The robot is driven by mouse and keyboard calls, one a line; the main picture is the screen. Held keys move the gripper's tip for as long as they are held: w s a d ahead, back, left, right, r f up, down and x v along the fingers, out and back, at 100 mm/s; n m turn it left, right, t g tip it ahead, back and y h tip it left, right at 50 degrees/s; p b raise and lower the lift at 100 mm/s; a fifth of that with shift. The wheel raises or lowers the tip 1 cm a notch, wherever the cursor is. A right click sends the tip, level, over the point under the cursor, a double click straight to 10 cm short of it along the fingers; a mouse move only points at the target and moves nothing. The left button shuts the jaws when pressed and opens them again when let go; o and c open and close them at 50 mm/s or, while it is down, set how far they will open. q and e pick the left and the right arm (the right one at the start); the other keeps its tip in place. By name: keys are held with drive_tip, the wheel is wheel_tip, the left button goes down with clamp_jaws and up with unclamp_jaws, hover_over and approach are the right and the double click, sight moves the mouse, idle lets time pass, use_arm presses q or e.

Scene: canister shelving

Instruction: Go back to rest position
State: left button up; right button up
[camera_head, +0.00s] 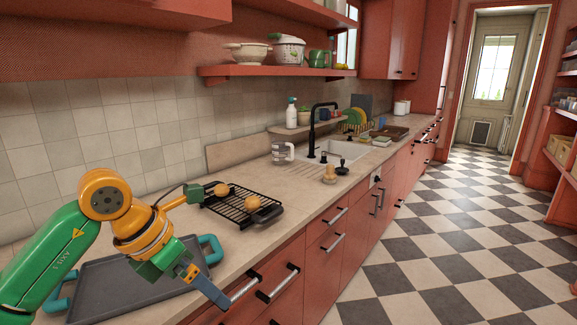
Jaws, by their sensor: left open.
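My left gripper (214,247) is in the lower left, at the end of my green and orange arm. Its fingers are spread wide apart with nothing held between them. It is over the near part of the counter, in front of a dark grey tray (100,285) with teal handles, and hides part of the tray. A black wire rack (238,213) lies on the counter just beyond the gripper, with small round brown items (252,202) on it. My right gripper is not in view.
The beige counter (290,190) runs away to a sink (345,150) with a black tap (313,130). A glass jug (283,153) stands before it. A red shelf (265,72) holds pots above. The checkered floor (440,235) on the right is clear.

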use_arm(q)
drive_tip(key=w+d+f+n+h, duration=0.2)
drive_tip(key=d+f+n+h, duration=0.1)
drive_tip(key=d+h, duration=0.3)
drive_tip(key=w+d+f+n+h, duration=0.3)
drive_tip(key=d+n+h, duration=0.1)
drive_tip(key=d+h, duration=0.25)
drive_tip(key=w+a+f+n+t+y, duration=0.2)
drive_tip(key=a+f+n+t+y, duration=0.25)
drive_tip(key=f+n, duration=0.65)
drive_tip(key=w+a+f+n+t+y, duration=0.2)
drive_tip(key=a+f+n+t+y, duration=0.3)
drive_tip(key=f+n, duration=0.55)
drive_tip(key=s+a+f+n+g+y, duration=0.2)
drive_tip(key=s+a+f+n+y, duration=0.15)
drive_tip(key=s+f, duration=0.65)
drive_tip(key=s+a+f+n+g+y, duration=0.25)
drive_tip(key=s+f+n, duration=0.25)
drive_tip(key=s+f, duration=0.55)
drive_tip(key=s+a+f+n+g, duration=0.1)
drive_tip(key=s+f+n+g, duration=0.1)
drive_tip(key=s, duration=0.9)
drive_tip(key=s+f+n+g+y, duration=0.1)
drive_tip(key=s+f+g, duration=0.4)
drive_tip(key=s, duration=0.6)
drive_tip(key=shift+a+f+n, duration=0.4)
drive_tip(key=shift+f+n, duration=0.3)
drive_tip(key=shift+f, duration=0.1)
